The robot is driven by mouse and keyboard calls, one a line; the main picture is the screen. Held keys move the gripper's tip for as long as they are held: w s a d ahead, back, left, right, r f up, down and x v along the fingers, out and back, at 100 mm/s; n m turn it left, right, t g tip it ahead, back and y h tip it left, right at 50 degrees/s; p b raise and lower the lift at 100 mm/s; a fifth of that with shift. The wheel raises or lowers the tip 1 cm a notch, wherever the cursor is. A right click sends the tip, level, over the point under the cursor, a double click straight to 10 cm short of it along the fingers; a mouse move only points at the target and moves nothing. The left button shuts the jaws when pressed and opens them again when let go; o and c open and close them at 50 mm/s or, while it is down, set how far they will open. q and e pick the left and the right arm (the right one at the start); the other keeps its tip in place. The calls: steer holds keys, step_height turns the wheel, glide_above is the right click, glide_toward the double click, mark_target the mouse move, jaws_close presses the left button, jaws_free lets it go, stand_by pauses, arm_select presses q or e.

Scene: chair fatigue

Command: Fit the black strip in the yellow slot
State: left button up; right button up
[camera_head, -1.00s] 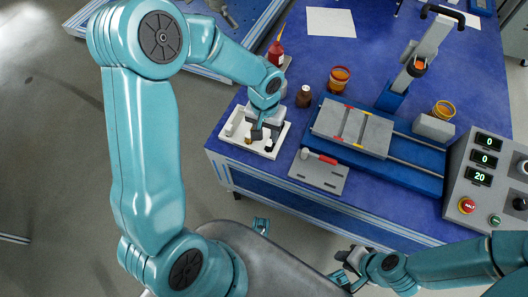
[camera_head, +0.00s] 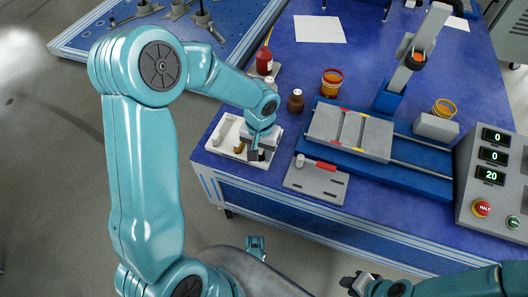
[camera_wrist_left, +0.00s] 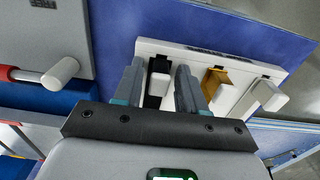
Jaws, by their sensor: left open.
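A white tray (camera_head: 212,143) at the table's front left corner holds several small pieces. In the left wrist view, the black strip (camera_wrist_left: 153,101) with a pale block-like grip (camera_wrist_left: 159,84) stands in the tray (camera_wrist_left: 148,47). My left gripper (camera_wrist_left: 160,68) is open, with one finger on each side of this strip; contact cannot be told. In the head view my left gripper (camera_head: 256,149) is over the tray and hides part of it. The yellow-marked slot (camera_head: 361,131) crosses the grey plate (camera_head: 376,139), right of a red-marked one (camera_head: 341,127). My right gripper (camera_head: 358,284) is low, off the table; its jaws are unclear.
A yellow-brown piece (camera_wrist_left: 214,80) and a white piece (camera_wrist_left: 268,95) stand beside the black strip. A grey base with a red handle (camera_head: 325,166) lies right of the tray. Bottles (camera_head: 295,101) and an orange jar (camera_head: 332,82) stand behind. A control box (camera_head: 490,185) is at right.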

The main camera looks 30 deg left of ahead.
arm_select(q)
jaws_close()
steer(key=shift+r, duration=0.1)
steer(key=shift+r, duration=0.1)
steer(key=shift+r+p, duration=0.9)
steer(key=shift+r, duration=0.15)
steer(key=shift+r+p, duration=1.5)
steer(key=shift+r, duration=0.55)
